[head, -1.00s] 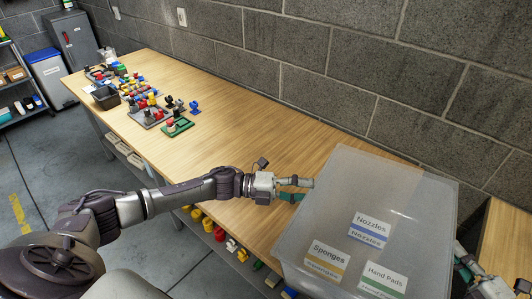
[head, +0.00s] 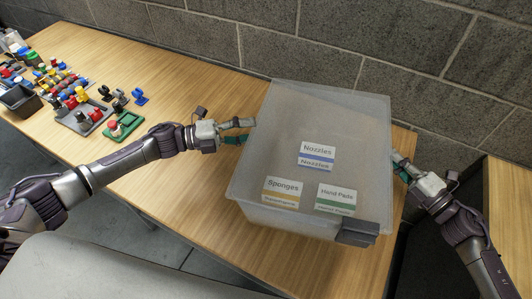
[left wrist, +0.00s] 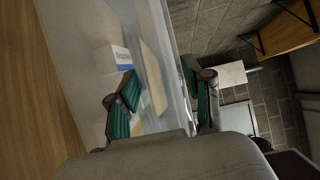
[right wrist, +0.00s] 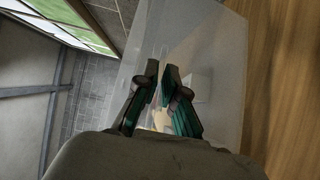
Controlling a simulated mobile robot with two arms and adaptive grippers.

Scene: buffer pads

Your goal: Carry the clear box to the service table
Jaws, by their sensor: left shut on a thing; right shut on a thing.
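The clear box (head: 280,120) is a large, frosted, see-through bin with labels for Nozzles, Sponges and Hand Pads, seen from above in the head view. My left gripper (head: 240,130) is shut on its left side wall; the left wrist view shows one finger on each side of the wall (left wrist: 165,100). My right gripper (head: 402,170) is shut on the right side wall, also seen in the right wrist view (right wrist: 160,95). The box is over the wooden bench; whether its underside touches the bench is hidden.
The wooden bench (head: 195,80) runs along a grey block wall (head: 300,35). Several coloured parts on trays (head: 80,112), a green tray (head: 124,127) and a black bin (head: 18,100) stand at its left. Another wooden surface (head: 507,200) is at the right, past a dark gap.

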